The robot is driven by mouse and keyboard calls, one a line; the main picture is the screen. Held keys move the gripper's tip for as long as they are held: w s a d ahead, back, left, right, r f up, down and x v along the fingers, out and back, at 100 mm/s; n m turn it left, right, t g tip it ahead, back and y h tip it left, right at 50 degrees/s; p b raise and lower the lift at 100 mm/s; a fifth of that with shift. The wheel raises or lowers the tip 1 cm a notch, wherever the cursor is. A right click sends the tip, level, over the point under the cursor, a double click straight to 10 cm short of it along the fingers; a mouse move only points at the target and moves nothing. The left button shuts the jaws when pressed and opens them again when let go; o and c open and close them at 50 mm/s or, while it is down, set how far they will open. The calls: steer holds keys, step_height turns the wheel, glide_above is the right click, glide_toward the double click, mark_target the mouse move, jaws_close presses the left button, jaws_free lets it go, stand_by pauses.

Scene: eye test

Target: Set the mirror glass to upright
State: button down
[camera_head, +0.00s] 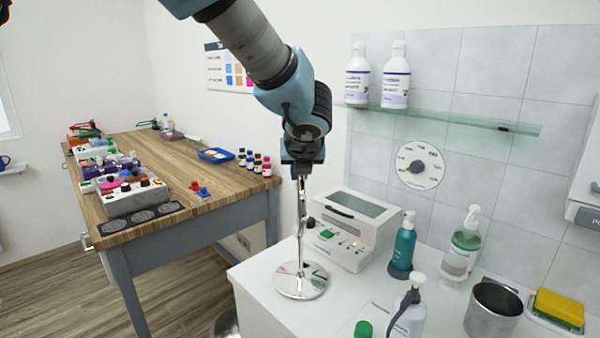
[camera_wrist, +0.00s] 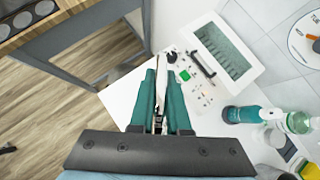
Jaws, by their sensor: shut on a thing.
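A chrome table mirror stands on the white counter on its round base (camera_head: 302,282). A thin bright upright part, seemingly the mirror glass (camera_head: 301,208) seen edge-on, rises above the base to my gripper (camera_head: 301,172). My gripper points down from above and is shut on this part at its top. In the wrist view the two teal fingers of my gripper (camera_wrist: 160,108) flank a thin shiny strip (camera_wrist: 158,122). The fingers hide most of the mirror there, so its exact tilt is hard to tell.
A white device with a clear lid (camera_head: 350,228) stands close behind the mirror. A teal pump bottle (camera_head: 404,243), a white pump bottle (camera_head: 409,315) and a metal cup (camera_head: 492,308) stand to the right. A wooden workbench (camera_head: 232,198) is at the left. A glass shelf (camera_head: 440,118) hangs above.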

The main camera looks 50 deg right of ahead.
mark_target(302, 186)
steer(key=c, duration=0.9)
jaws_free()
steer(key=shift+f, duration=0.1)
steer(key=b+v, duration=0.1)
steer(key=v, duration=1)
steer(key=shift+w, duration=0.1)
